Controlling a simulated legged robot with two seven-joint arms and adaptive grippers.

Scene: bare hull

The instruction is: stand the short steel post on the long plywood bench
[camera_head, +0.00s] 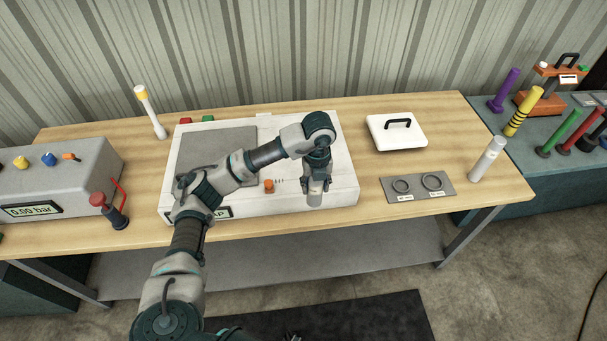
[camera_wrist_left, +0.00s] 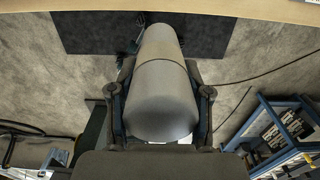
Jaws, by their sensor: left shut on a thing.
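My left gripper (camera_head: 316,184) points down over the right part of the white machine, shut on a short grey steel post (camera_head: 315,197). The post's lower end shows below the fingers. In the left wrist view the post (camera_wrist_left: 162,92) fills the space between the two fingers, and a thin seam runs around it. I cannot tell whether its lower end touches the machine. The long plywood bench (camera_head: 370,180) runs across the head view under the machine.
The white machine (camera_head: 345,180) takes up the bench's middle. Right of it are a white lidded box (camera_head: 390,138), a grey plate with two rings (camera_head: 446,193) and a pale upright post (camera_head: 487,160). A red-topped handle (camera_head: 115,217) stands left. Bare plywood lies between machine and plate.

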